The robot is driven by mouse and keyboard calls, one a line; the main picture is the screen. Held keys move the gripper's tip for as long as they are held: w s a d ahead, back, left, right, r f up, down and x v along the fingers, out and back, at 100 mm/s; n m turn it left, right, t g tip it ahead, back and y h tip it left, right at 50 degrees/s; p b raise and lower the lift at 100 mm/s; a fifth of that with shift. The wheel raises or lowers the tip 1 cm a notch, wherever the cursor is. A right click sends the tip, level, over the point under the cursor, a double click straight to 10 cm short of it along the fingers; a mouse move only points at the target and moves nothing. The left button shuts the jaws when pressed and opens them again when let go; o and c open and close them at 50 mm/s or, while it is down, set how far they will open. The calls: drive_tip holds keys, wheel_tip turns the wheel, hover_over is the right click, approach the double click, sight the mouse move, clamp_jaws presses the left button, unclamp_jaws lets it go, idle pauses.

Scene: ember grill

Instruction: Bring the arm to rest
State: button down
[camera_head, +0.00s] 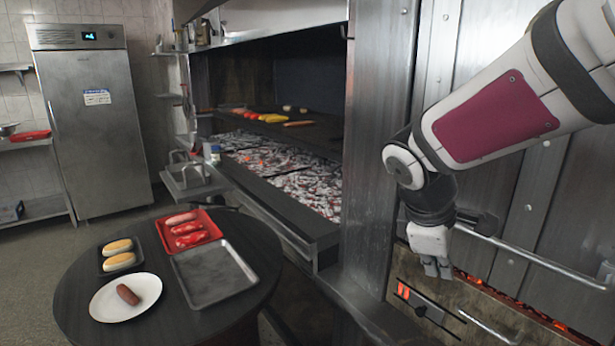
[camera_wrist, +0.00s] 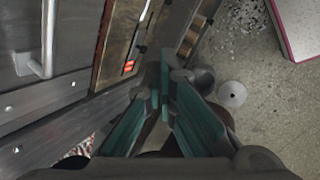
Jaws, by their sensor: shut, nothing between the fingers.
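My gripper (camera_head: 438,268) hangs below my raised arm at the right of the head view, in front of the metal wall beside the grill opening. It points down and holds nothing. In the wrist view my gripper (camera_wrist: 165,95) shows its green-lined fingers drawn together, with no object between them. A control panel (camera_head: 425,302) with an orange-lit switch lies just below the gripper in the head view. I cannot tell whether the fingertips touch it.
A round dark table (camera_head: 85,316) holds a white plate (camera_head: 104,305) with a sausage, a red tray (camera_head: 163,237), a grey tray (camera_head: 233,296) and a bun tray (camera_head: 103,268). Metal handle bars (camera_head: 530,256) jut out near my gripper. Glowing coals (camera_head: 312,190) fill the grill.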

drive_tip(key=s+a+r+m+y+p, duration=0.1)
drive_tip(key=s+m, duration=0.4)
drive_tip(key=s, duration=0.6)
drive_tip(key=s+a+r+m+t+y+p, duration=0.1)
drive_tip(key=s+r+m, duration=0.4)
drive_tip(key=s, duration=0.6)
drive_tip(key=shift+s+a+m+y+p, duration=0.35)
drive_tip(key=shift+a+m+y+p, duration=0.35)
drive_tip(key=shift+y, duration=0.5)
drive_tip(key=shift+w+d, duration=0.1)
drive_tip(key=shift+d, duration=0.15)
